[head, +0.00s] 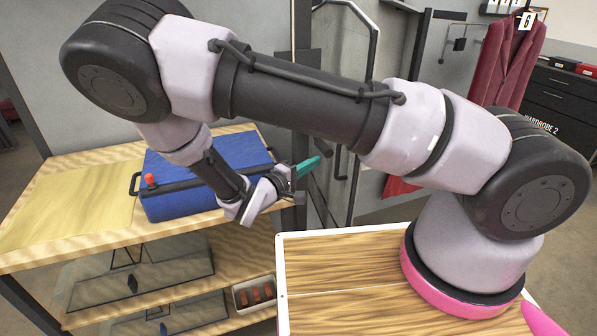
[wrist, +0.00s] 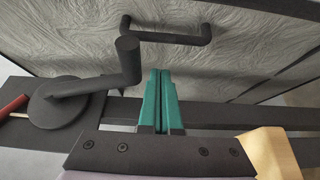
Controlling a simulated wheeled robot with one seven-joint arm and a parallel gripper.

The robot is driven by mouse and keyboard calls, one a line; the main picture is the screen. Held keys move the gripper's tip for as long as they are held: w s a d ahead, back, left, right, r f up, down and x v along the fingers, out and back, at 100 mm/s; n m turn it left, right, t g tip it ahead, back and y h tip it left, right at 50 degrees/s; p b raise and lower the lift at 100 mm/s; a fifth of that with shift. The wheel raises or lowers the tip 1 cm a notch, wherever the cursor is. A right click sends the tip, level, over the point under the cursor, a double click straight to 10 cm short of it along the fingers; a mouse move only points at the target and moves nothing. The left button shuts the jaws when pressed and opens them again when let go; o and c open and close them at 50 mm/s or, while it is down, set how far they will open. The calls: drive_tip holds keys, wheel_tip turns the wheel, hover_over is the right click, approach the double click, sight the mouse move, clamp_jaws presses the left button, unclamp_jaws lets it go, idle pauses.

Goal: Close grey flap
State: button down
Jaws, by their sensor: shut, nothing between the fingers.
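A grey, streaky panel that looks like the grey flap (head: 340,62) stands upright behind the wooden table in the head view. It fills the upper part of the wrist view (wrist: 225,65), with a black bar handle (wrist: 165,37) across it. My gripper (head: 313,164) is at the table's right end, its teal fingers shut together with nothing between them. In the wrist view the fingertips (wrist: 161,72) point toward the panel, below its handle. I cannot tell whether they touch it. My arm hides part of the panel, and how far it stands open is unclear.
A black crank lever (wrist: 127,62) on a round disc is just left of the fingers. A blue case (head: 180,202) lies on the wooden table (head: 70,212). A small tray (head: 236,297) sits on a lower shelf. A red jacket (head: 503,65) hangs at the back right.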

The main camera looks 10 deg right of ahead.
drive_tip(key=shift+s+d, duration=0.15)
drive_tip(key=shift+d, duration=0.75)
drive_tip(key=shift+s+d, duration=0.1)
drive_tip(key=shift+d, duration=0.8)
